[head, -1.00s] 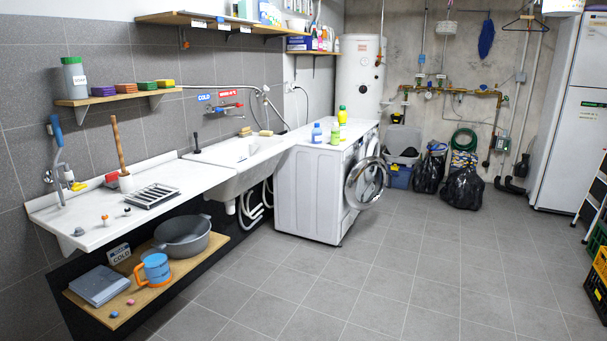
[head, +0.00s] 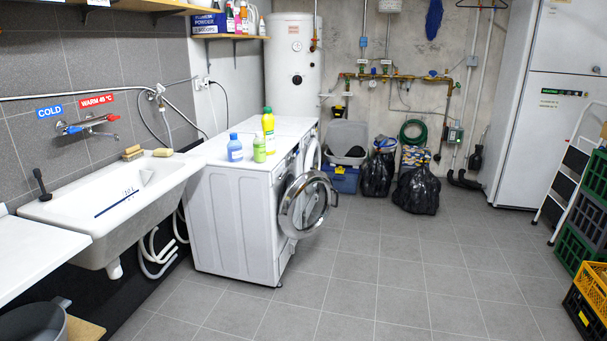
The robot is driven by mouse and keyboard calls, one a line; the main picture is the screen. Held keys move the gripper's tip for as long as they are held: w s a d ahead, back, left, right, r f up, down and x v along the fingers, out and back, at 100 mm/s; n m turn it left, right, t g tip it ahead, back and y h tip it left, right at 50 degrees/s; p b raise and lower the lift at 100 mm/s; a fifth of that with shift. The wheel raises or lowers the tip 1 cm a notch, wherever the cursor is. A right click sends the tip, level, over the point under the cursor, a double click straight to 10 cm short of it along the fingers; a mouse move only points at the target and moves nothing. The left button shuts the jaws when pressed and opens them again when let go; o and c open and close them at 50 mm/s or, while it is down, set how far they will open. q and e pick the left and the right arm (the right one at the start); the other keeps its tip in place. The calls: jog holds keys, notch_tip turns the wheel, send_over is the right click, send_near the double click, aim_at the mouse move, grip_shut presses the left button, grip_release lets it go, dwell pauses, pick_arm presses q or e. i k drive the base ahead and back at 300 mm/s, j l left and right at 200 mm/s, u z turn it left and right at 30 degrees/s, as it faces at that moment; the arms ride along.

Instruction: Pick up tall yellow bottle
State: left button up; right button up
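The tall yellow bottle (head: 268,132) stands upright on top of the white washing machine (head: 228,215), with a green cap and a pale label. A blue bottle (head: 235,148) and a shorter green bottle (head: 259,150) stand close in front of it, to its left and lower left. The green bottle covers a little of the yellow bottle's lower side. Neither of my grippers is in the head view.
The washing machine's round door (head: 307,205) hangs open toward the floor. A white sink (head: 120,200) stands to the left. Black bags (head: 417,190) lie at the back wall. Crates (head: 590,228) and a step ladder (head: 567,185) stand at right. The middle floor (head: 400,270) is clear.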

aim_at(267, 120)
jog(key=i, duration=2.3)
